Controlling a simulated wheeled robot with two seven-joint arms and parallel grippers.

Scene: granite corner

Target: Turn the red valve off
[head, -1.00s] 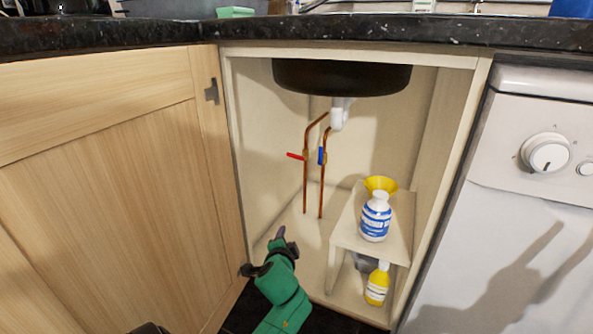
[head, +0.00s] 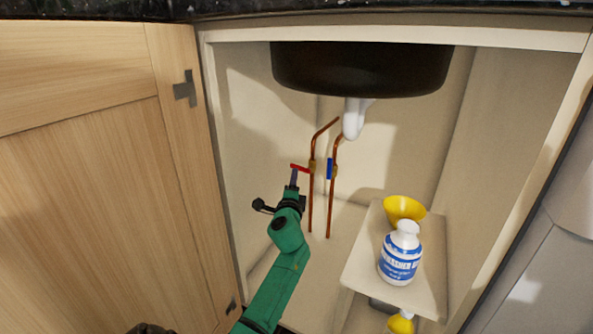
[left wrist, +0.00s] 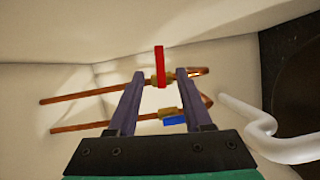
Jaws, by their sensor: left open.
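The red valve handle (head: 300,168) sits on the left copper pipe (head: 312,205) inside the open cabinet under the sink. It points left, across its pipe. It also shows in the left wrist view (left wrist: 160,66), across the pipe and just beyond and between the fingertips. My left gripper (head: 294,180) is just below the red handle in the head view. In the left wrist view its two fingers (left wrist: 160,80) are apart, with nothing seen gripped. Whether a finger touches the handle or pipe I cannot tell. My right gripper is not seen.
A blue valve handle (head: 330,168) lies along the right copper pipe, close by. A white drain pipe (head: 355,118) hangs under the dark sink bowl (head: 360,70). A shelf (head: 365,255) holds a yellow funnel (head: 404,208) and a white bottle (head: 400,255). The cabinet door (head: 100,190) stands open at left.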

